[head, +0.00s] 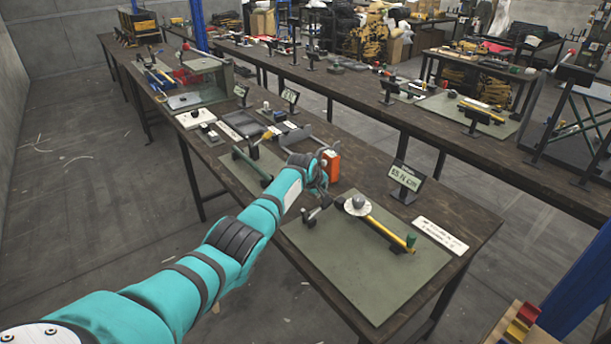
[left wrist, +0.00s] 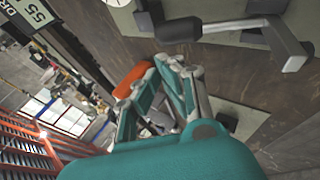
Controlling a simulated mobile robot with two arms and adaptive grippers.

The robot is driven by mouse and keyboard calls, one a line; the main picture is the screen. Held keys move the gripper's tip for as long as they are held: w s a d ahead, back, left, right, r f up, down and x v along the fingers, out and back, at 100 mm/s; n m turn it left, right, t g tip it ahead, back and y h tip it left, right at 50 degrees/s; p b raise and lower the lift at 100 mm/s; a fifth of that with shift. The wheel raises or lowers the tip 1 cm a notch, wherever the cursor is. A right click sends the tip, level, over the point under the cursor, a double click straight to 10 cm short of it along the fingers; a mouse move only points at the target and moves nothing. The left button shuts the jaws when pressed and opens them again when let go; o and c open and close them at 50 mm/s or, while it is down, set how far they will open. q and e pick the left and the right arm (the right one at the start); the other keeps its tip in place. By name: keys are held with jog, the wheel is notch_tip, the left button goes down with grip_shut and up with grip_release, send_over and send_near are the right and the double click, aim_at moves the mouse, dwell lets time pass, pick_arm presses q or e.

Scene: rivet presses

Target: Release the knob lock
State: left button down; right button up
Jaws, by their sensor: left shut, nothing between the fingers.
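The task's knob lock is not clearly identifiable. A grey round knob (head: 358,203) sits on a pale disc by a yellow bar (head: 388,232) on the near green mat (head: 355,275). A green cap (head: 411,241) is at the bar's right end. My left gripper (head: 321,182) is shut and empty, above the table, up and left of the knob. The left wrist view shows its linkage fingers (left wrist: 168,66) close together. An orange block (head: 331,166) appears just behind the gripper; an orange piece also shows in the left wrist view (left wrist: 132,80). Contact cannot be told. My right gripper is out of view.
A grey bar with a dark grip (left wrist: 230,28) is in the left wrist view. Trays and tools crowd the table further back. Bare mat lies in front of the yellow bar.

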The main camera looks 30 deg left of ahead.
pick_arm(q)
jog(key=s+r+p, duration=0.1)
jog(key=s+r, duration=0.3)
jog(key=r, duration=0.7)
jog(key=shift+s+r, duration=0.15)
jog(key=shift+s, duration=0.1)
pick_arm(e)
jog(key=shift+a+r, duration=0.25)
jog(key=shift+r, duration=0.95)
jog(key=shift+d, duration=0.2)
